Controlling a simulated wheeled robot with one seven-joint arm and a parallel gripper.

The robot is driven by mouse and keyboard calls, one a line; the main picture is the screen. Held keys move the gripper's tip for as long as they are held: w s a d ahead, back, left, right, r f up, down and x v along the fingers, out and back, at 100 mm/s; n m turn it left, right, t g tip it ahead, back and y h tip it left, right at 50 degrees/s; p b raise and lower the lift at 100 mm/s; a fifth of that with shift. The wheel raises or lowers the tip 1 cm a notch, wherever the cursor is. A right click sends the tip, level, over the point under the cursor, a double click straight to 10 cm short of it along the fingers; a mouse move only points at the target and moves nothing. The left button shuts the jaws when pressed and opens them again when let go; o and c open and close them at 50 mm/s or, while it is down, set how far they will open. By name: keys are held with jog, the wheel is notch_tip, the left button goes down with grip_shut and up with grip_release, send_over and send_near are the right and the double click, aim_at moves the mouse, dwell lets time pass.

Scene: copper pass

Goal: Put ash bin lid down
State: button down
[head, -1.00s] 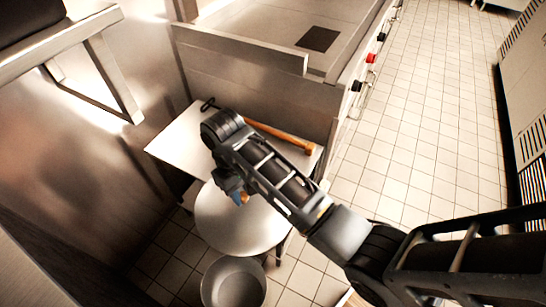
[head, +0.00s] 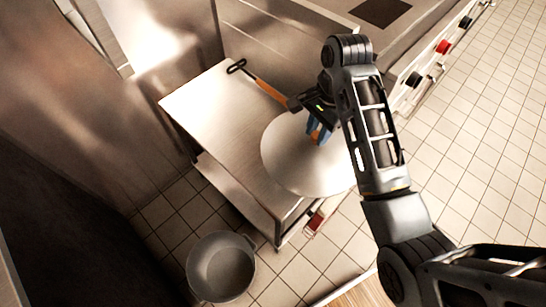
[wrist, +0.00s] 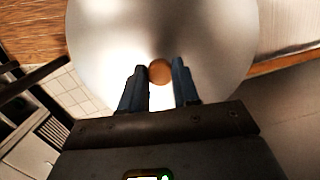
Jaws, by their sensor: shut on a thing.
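The ash bin lid (head: 285,165) is a round, pale metal disc with a small wooden knob. My gripper (head: 318,132) is shut on that knob, with blue fingers on either side. In the wrist view, the lid (wrist: 105,40) fills the top middle and the knob (wrist: 160,70) sits between the fingertips. The lid overlaps the right part of a low steel table (head: 215,115) in the head view; I cannot tell whether it touches. The ash bin (head: 221,267), a round grey open pot, stands on the floor in front of the table, apart from the lid.
A tool with a wooden handle (head: 268,90) lies along the table's back edge, close to my gripper. The left part of the tabletop is bare. A cooking unit with knobs (head: 443,46) stands behind. A red item (head: 316,220) shows below the table's right corner.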

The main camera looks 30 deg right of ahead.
aim_at(273, 131)
jog(key=w+a+f, duration=0.2)
jog(key=w, duration=0.1)
jog(key=w+a+f+b, duration=0.1)
jog(key=w+a+f, duration=0.1)
jog(key=w+a, duration=0.1)
jog(key=w+a+f, duration=0.2)
jog(key=f, duration=0.1)
jog(key=shift+w+a, duration=0.25)
jog(key=shift+w, duration=0.15)
jog(key=shift+f+b, duration=0.3)
jog(key=shift+f, duration=1.65)
jog(key=c, duration=0.8)
grip_release()
jog(key=shift+f, duration=0.1)
jog(key=r, duration=0.4)
jog(key=d+r, duration=0.1)
jog(key=r, duration=0.7)
jog(key=shift+d+r, duration=0.1)
jog(key=shift+d, duration=0.1)
